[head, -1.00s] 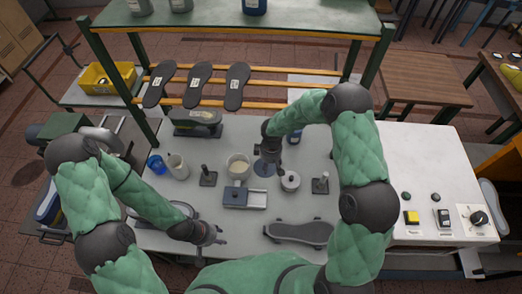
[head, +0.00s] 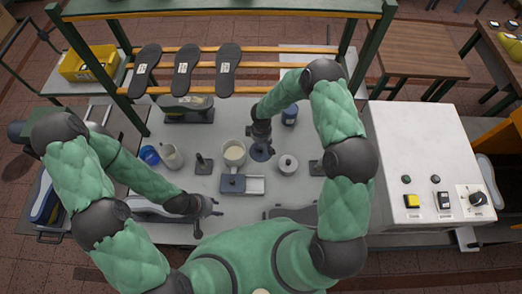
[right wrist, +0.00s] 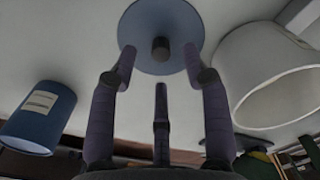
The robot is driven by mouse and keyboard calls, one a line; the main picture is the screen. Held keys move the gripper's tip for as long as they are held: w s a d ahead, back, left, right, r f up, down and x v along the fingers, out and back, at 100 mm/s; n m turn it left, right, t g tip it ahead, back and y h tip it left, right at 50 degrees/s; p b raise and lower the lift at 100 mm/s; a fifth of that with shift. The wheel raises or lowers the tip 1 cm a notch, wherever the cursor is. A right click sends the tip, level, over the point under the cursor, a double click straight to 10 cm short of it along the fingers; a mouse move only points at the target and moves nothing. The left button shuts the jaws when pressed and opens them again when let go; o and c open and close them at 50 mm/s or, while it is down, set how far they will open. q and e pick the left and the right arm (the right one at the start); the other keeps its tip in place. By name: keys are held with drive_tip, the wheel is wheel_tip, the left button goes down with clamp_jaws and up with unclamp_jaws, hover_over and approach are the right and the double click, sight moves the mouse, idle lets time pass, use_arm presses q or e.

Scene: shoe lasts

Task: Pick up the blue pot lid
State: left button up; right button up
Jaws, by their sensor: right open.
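The blue pot lid (head: 262,155) is a flat blue-grey disc lying on the grey table. In the right wrist view the lid (right wrist: 150,18) shows its short dark knob in the middle. My left gripper (head: 208,212) is open and empty over the table's front left, away from the lid.
A blue can (head: 289,116) stands behind. A blue-grey clamp (head: 233,183) is in front. A rack with dark soles (head: 187,70) spans the back.

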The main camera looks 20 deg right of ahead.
sight(261, 148)
drive_tip(key=shift+w+a+f, duration=0.1)
drive_tip(key=shift+f, duration=1.8)
clamp_jaws()
